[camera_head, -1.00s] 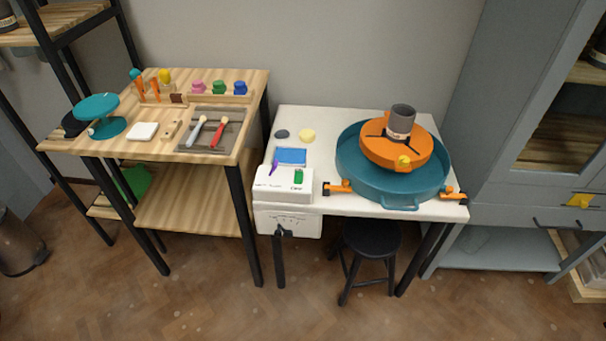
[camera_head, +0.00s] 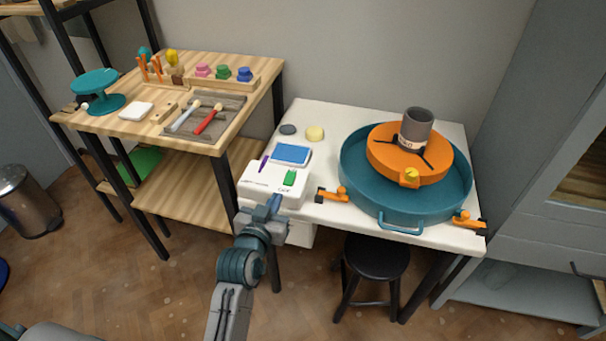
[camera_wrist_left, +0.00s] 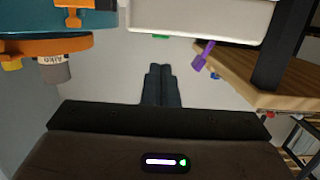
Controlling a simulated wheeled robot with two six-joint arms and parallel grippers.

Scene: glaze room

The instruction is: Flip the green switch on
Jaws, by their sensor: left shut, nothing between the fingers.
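The green switch (camera_head: 290,178) sits on the sloped top of a white control box (camera_head: 258,184) at the front left of the white table. A purple lever (camera_head: 264,163) stands on the same box, left of the switch. My left gripper (camera_head: 275,203) is shut and empty, at the front edge of the box just below the switch in the picture. I cannot tell whether it touches the box. In the left wrist view the shut fingers (camera_wrist_left: 161,84) point toward the white box (camera_wrist_left: 200,22), with a bit of the green switch (camera_wrist_left: 160,37) and the purple lever (camera_wrist_left: 203,56) showing. My right gripper is not in view.
A teal basin (camera_head: 360,190) with an orange wheel (camera_head: 385,158) and grey cup (camera_head: 416,128) fills the table's right side. Orange clamps (camera_head: 333,194) sit at its edge. A wooden tool table (camera_head: 180,140) stands left, a black stool (camera_head: 377,256) below.

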